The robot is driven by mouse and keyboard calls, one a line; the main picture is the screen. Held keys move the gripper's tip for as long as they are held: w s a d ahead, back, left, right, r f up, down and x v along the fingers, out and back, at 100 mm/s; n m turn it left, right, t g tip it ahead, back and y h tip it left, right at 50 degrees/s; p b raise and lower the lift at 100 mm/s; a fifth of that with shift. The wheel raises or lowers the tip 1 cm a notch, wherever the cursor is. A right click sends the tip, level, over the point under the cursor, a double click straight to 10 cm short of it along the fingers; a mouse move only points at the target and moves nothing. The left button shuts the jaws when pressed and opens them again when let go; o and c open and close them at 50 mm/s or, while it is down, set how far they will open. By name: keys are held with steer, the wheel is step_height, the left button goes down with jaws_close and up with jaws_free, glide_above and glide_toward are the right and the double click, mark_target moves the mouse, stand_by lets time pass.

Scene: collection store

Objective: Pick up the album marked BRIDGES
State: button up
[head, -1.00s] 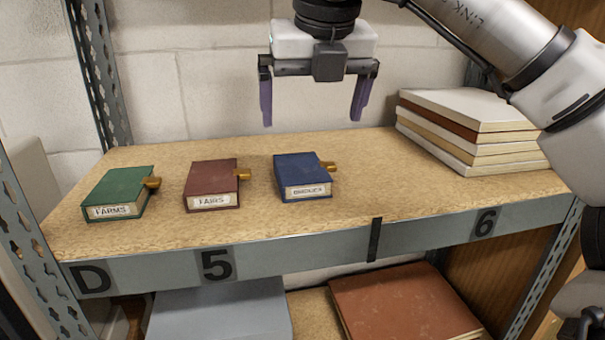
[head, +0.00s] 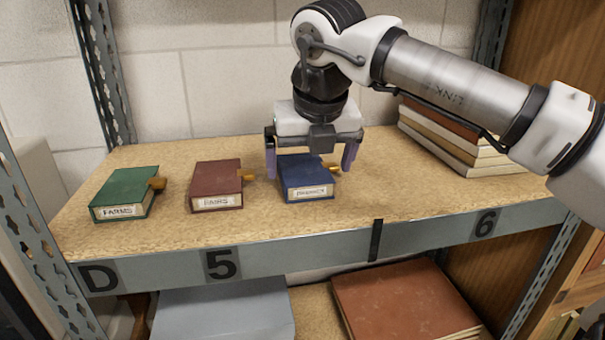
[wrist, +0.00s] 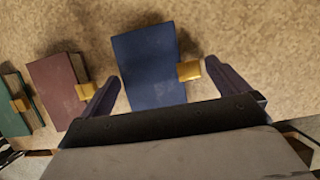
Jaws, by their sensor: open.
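The blue album (head: 306,180) marked BRIDGES lies flat on the shelf, right of the other two albums. Its white label faces the front edge and a brass clasp sticks out on its right. My gripper (head: 312,168) is open just above it, with one finger toward its left side and one toward its right. In the wrist view the blue album (wrist: 150,66) shows between the open fingers of my gripper (wrist: 168,90), its clasp near the right finger. The gripper's body hides part of the album there. I cannot tell whether the fingers touch it.
A maroon album (head: 215,186) marked FAIRS lies close on the left, its clasp toward the left finger. A green album (head: 124,194) marked FARMS lies farther left. A book stack (head: 440,140) stands at the right. The shelf front (head: 330,237) is clear.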

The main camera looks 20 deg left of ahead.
steer(key=c, duration=0.9)
steer(key=shift+r, duration=0.15)
